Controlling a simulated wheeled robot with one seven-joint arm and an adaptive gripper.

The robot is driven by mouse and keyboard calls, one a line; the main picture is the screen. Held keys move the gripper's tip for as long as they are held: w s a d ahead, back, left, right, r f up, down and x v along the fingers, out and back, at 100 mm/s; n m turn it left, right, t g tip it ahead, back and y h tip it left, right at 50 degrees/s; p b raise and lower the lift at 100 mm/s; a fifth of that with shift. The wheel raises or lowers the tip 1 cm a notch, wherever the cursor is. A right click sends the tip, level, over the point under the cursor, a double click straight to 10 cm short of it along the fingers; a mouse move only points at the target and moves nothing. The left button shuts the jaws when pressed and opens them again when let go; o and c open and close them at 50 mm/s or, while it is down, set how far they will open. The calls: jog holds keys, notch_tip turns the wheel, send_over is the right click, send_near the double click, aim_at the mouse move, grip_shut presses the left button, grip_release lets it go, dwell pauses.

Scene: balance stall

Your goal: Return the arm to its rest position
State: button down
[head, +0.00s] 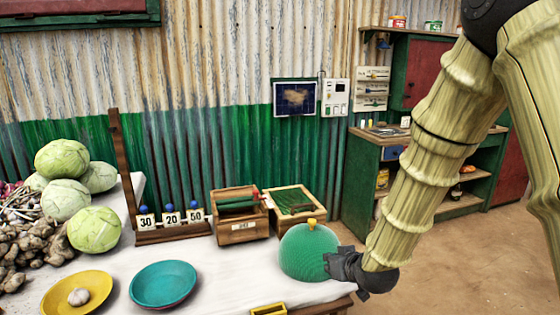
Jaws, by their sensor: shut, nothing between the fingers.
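My arm comes in from the upper right, bent and reaching down to the table's right end. My gripper (334,264) is dark grey and shut, with nothing seen in it. It is at the right side of a green dome (305,248) with a yellow knob on top. The fingertips overlap the dome's edge in the picture; I cannot tell whether they touch it.
The white table (215,275) holds a yellow dish (50,303) with a pale round thing, a teal dish (163,300), number cards (171,219), two wooden boxes (237,230) and cabbages (95,230). A green cabinet (361,175) stands behind my arm. Bare floor (440,255) lies to the right.

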jog(key=s+d+f+m+g+h+p, duration=0.1)
jog(key=s+d+f+g+p, duration=0.15)
jog(key=s+f, duration=0.7)
jog(key=s+d+f+m+g+h+p, duration=0.1)
jog(key=s+d+f+g+p, duration=0.15)
jog(key=s+f, duration=0.65)
jog(key=s+d+f+g+p, duration=0.1)
jog(key=s+f+g, duration=0.1)
jog(key=s, duration=0.6)
jog(key=s+d+f+g+p, duration=0.1)
jog(key=s+f, duration=0.4)
jog(key=s, duration=0.3)
jog(key=s+d+f+m+g+h+p, duration=0.1)
jog(key=s+f+g, duration=0.1)
jog(key=s, duration=0.6)
jog(key=shift+d+f+g+p, duration=0.3)
jog(key=shift+d+f+p, duration=0.1)
jog(key=shift+f, duration=0.3)
